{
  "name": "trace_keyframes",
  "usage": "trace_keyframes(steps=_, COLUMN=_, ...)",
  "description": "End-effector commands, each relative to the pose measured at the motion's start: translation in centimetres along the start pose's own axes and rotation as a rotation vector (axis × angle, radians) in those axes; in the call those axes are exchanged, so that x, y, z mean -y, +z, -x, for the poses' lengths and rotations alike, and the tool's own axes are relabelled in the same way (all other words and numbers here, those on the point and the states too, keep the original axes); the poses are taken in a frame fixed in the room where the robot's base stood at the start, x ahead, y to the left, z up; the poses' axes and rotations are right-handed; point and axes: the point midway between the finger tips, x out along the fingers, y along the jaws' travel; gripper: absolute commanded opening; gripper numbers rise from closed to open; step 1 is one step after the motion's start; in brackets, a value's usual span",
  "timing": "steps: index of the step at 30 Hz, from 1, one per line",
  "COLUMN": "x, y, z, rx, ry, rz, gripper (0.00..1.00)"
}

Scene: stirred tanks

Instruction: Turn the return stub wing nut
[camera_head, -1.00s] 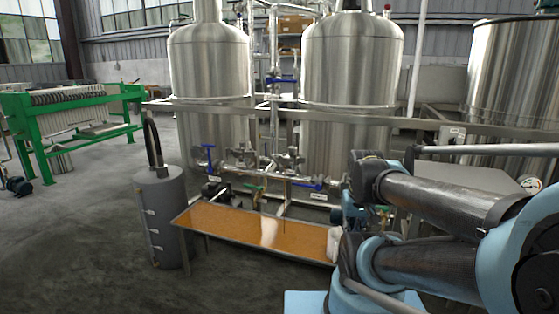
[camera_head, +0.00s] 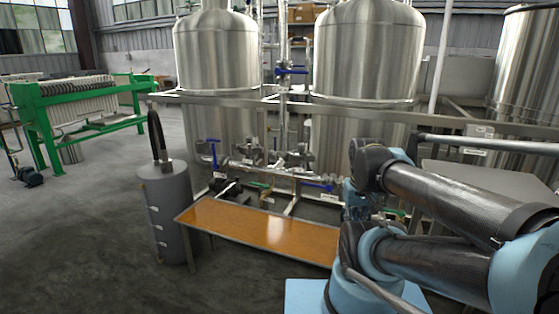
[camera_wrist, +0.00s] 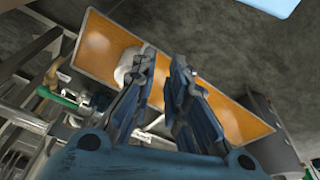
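My gripper (camera_wrist: 165,60) shows in the wrist view with its two dark blue fingers apart and nothing clearly between the tips. It is above the long orange-topped tray (camera_wrist: 105,47). A lumpy white thing (camera_wrist: 130,65) shows by the left fingertip; I cannot tell whether they touch. In the head view my arm hides the gripper, and the tray (camera_head: 225,225) lies left of the arm. I cannot make out a return stub or wing nut in either view. Pipework with blue-handled valves (camera_head: 316,187) runs low in front of the two steel tanks.
The steel tanks (camera_head: 218,60) (camera_head: 365,60) stand behind a horizontal metal rail (camera_head: 290,106). A grey cylinder (camera_head: 166,210) with a black hose stands at the tray's left end. A green-framed press (camera_head: 80,112) is at the far left. The floor at front left is clear.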

Motion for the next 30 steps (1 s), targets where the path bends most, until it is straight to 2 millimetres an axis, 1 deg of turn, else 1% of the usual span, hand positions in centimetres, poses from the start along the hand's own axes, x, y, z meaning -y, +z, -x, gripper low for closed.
trace_keyframes(steps=5, x=-0.8, y=-2.6, z=1.1, rx=0.014, ry=0.075, rz=0.032, gripper=0.14)
trace_keyframes(steps=9, x=-1.0, y=-5.5, z=2.1, rx=0.014, ry=0.159, rz=0.062, gripper=0.14)
trace_keyframes(steps=13, x=-0.8, y=-8.4, z=2.8, rx=0.003, ry=0.238, rz=0.087, gripper=0.14)
trace_keyframes(steps=16, x=-0.3, y=-10.7, z=3.3, rx=-0.014, ry=0.297, rz=0.104, gripper=0.14)
trace_keyframes(steps=20, x=0.8, y=-13.9, z=3.8, rx=-0.047, ry=0.373, rz=0.126, gripper=0.14)
trace_keyframes(steps=23, x=2.1, y=-16.3, z=4.1, rx=-0.079, ry=0.43, rz=0.139, gripper=0.14)
trace_keyframes(steps=26, x=3.7, y=-18.7, z=4.4, rx=-0.12, ry=0.485, rz=0.152, gripper=0.14)
trace_keyframes(steps=30, x=6.5, y=-21.7, z=4.7, rx=-0.186, ry=0.555, rz=0.167, gripper=0.14)
